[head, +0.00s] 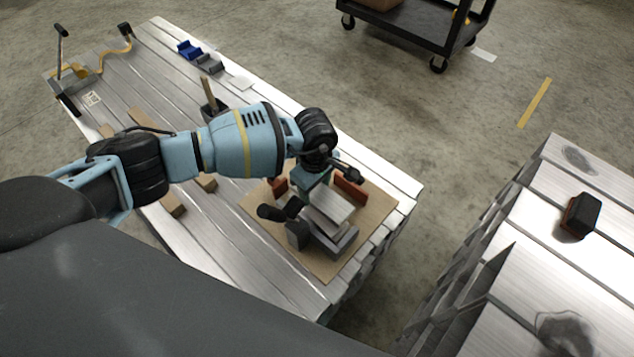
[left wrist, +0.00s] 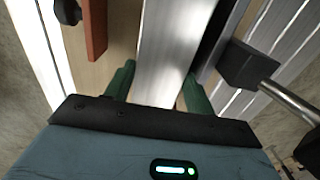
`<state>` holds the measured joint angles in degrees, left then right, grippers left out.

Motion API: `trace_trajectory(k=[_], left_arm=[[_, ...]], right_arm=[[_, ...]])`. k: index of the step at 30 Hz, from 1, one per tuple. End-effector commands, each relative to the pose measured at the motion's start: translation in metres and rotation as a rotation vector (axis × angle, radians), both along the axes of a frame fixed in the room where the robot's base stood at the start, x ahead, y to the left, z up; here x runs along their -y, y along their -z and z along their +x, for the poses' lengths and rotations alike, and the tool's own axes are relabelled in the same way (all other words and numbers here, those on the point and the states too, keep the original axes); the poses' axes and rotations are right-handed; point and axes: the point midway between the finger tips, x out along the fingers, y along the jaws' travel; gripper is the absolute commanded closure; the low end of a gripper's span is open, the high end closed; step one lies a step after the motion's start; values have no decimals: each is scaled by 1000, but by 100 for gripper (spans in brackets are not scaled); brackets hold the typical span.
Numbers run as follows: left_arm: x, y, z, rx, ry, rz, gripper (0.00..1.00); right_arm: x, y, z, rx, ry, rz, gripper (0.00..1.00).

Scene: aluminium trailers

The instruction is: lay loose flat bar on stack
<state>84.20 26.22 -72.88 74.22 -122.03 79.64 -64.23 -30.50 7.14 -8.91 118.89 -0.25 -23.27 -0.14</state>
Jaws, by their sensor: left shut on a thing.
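My left gripper (head: 316,194) is shut on a flat bar (head: 334,206), a pale metal strip, over the brown board on the near trailer. In the left wrist view the flat bar (left wrist: 172,48) runs lengthwise between my two green fingers (left wrist: 158,88). A stack of grey flat bars (head: 336,241) lies just below and beside the held bar in the head view. I cannot tell whether the held bar touches the stack. The gripper and the bar hide part of the stack. My right gripper is in neither view.
The brown board (head: 257,204) carries red-brown blocks (head: 350,190) and a dark clamp pad (head: 298,234), which stands close at the stack's left. The pad (left wrist: 246,65) and its rod also show in the left wrist view. Another trailer (head: 533,218) stands at right, across a floor gap.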

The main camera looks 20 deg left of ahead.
Motion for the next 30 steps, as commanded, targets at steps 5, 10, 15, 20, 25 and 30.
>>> trace_trajectory(k=[5,10,15,20,25,30], left_arm=[[1,9,1,2,1,-2,86],[1,16,1,2,1,-2,86],[1,18,1,2,1,-2,86],[1,18,1,3,1,-2,86],[1,18,1,2,0,-2,35],[0,18,1,2,1,-1,20]], right_arm=[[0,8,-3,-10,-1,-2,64],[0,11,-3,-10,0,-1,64],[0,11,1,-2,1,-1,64],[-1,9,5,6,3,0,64],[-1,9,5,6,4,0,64],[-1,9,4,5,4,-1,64]])
